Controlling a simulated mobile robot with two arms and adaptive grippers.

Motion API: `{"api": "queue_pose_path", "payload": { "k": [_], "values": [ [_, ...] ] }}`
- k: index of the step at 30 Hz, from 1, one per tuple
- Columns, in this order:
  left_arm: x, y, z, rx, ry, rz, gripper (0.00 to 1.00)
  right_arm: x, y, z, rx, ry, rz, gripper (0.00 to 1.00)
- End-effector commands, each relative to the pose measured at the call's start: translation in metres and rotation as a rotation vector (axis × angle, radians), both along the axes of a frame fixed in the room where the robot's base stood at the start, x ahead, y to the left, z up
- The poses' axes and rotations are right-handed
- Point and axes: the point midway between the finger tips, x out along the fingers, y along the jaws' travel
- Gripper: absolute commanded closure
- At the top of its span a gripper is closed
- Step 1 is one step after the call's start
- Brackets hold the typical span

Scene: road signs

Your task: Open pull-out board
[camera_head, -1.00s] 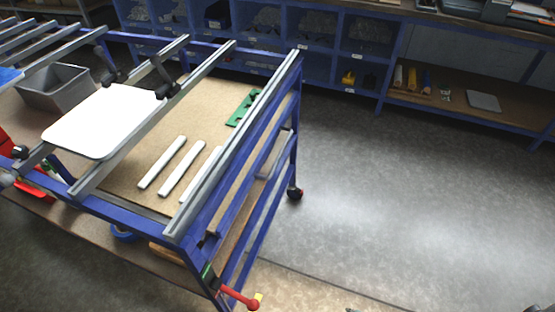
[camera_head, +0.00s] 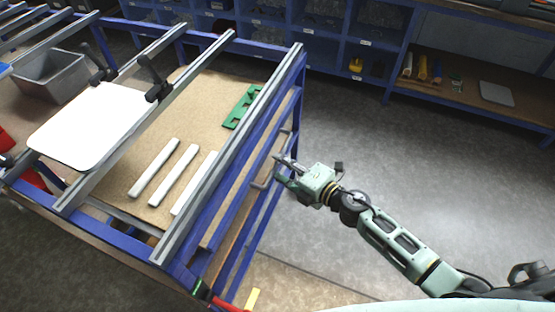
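The blue-framed work table (camera_head: 228,150) stands at the left, with a brown wooden board surface on top. On its right side, below the top, a grey bar like a handle (camera_head: 262,184) shows, with brown board behind the blue rails (camera_head: 222,228). The pull-out board seems to be in this side and looks pushed in, mostly hidden by the frame. My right gripper (camera_head: 279,168) is at the table's right side, close to the grey bar. Its fingers look apart and empty; whether they touch the bar is unclear. My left gripper is out of view.
A white sign plate (camera_head: 85,125), white strips (camera_head: 172,172) and a green piece (camera_head: 240,106) lie on the table top and rails. A grey bin (camera_head: 50,77) stands at left. Blue shelving (camera_head: 330,45) lines the back. The grey floor (camera_head: 420,170) to the right is clear.

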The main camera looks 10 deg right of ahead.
Motion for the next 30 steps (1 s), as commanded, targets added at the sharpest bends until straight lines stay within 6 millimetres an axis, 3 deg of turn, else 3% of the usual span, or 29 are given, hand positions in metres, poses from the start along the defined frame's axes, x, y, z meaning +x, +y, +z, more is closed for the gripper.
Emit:
{"api": "queue_pose_path", "payload": {
  "k": [6,15,25,30],
  "values": [
    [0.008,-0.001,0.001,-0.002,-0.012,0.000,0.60,0.018,0.012,-0.004,0.003,0.001,0.000,0.71],
    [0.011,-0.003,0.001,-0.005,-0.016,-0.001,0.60,0.020,0.013,-0.005,0.002,0.002,-0.001,0.71],
    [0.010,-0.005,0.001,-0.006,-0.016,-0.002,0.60,0.020,0.013,-0.005,0.002,0.002,-0.002,1.00],
    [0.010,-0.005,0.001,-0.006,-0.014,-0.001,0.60,0.020,0.013,-0.005,0.002,0.001,-0.002,1.00]
  ]
}}
